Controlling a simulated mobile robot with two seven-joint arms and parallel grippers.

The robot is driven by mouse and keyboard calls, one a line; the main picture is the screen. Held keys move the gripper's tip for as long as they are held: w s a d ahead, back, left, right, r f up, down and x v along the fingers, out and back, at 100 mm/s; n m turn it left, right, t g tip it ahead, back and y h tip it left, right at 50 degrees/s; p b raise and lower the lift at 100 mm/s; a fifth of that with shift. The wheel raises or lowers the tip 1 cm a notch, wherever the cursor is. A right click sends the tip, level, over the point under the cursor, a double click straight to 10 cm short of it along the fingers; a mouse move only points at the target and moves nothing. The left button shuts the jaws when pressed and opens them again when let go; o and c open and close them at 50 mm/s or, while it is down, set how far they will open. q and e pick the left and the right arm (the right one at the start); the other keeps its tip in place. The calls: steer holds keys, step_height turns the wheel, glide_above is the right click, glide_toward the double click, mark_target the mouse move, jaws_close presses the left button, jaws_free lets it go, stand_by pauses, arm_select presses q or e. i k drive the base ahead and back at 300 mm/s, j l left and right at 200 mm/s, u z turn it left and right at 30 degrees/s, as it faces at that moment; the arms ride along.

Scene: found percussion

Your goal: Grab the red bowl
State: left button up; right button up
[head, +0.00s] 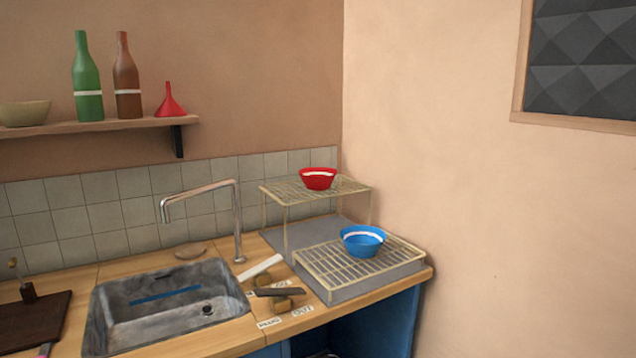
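The red bowl (318,179) has a white band. Neither of my grippers shows in the head view, so nothing is seen touching the bowl.
A blue bowl (362,242) sits on the lower wire rack (325,270), in front of the red bowl. A tall faucet (237,215) rises left of the rack, behind the sink (170,305). White and dark bars on small blocks lie between sink and rack. A wall closes the right side.

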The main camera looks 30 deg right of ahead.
mark_target(315, 178)
steer(key=i+l+z, duration=0.15)
steer(key=l, duration=0.3)
steer(key=l+z, duration=0.15)
steer(key=l, duration=0.3)
steer(key=i+l+z, duration=0.2)
steer(key=l, duration=0.2)
